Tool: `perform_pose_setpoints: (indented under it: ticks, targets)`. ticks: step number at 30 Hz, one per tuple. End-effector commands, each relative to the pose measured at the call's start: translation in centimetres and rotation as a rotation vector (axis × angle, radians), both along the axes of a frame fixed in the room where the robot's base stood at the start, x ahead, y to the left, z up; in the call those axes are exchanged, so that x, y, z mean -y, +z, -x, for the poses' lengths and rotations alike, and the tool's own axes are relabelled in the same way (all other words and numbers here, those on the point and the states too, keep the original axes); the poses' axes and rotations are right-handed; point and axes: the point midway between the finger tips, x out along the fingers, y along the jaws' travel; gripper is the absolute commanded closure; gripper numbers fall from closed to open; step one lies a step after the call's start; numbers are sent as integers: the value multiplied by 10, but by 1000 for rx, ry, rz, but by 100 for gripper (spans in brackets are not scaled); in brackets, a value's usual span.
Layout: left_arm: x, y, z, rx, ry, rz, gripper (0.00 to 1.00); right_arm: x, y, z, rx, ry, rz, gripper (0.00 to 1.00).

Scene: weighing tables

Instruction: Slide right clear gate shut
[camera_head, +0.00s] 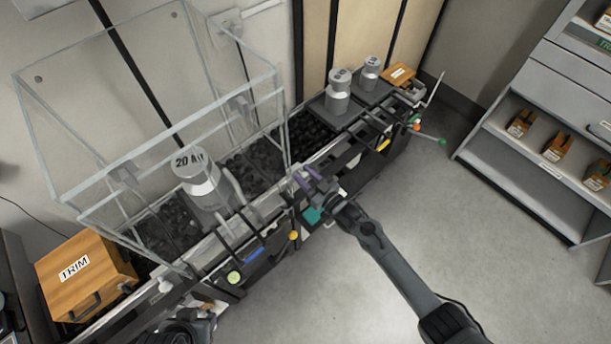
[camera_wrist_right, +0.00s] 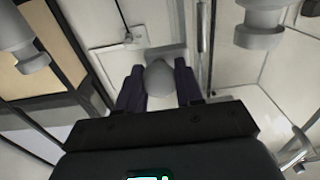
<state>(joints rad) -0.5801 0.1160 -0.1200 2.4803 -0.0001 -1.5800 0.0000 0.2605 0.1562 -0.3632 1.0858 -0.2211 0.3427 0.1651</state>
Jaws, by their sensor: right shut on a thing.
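A clear box (camera_head: 150,110) with pale edges stands over the left part of the long bench. Clear panels show along its front; I cannot tell for sure which is the right gate or how far it is open. My right gripper (camera_head: 306,181) is at the box's front right corner. In the right wrist view its dark purple fingers (camera_wrist_right: 160,88) close on both sides of a grey rounded knob (camera_wrist_right: 160,75), with a pale plate behind it. The knob is mostly hidden in the head view. My left gripper (camera_head: 188,328) is cut off at the bottom edge, its fingers unclear.
A large weight marked 20 (camera_head: 200,180) stands at the box's front. A wooden TRIM box (camera_head: 85,275) sits left; two smaller weights (camera_head: 339,90) (camera_head: 370,73) stand right. Coloured knobs, including a yellow one (camera_head: 293,235), line the bench front. The floor right of it is clear.

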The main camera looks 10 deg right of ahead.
Motion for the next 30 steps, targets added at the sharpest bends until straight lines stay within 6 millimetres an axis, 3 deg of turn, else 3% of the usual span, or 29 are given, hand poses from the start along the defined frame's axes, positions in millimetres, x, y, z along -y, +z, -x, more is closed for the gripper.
perform_pose_setpoints:
  ticks: [5, 6, 8, 20, 30]
  targets:
    - [-2, 0, 0, 1, -5, -7, 57, 2, -9, 2, -17, -4, 8, 100]
    - [-2, -1, 0, 0, -6, -8, 57, 2, -9, 2, -18, -4, 8, 61]
    - [-2, -1, 0, 0, -6, -9, 57, 2, -9, 2, -18, -4, 8, 55]
    - [-2, 1, 0, 0, -5, -7, 57, 5, -5, 7, -11, -3, 4, 55]
    - [1, 10, 0, 0, 2, 4, 57, 31, -5, 52, -13, -2, 8, 55]
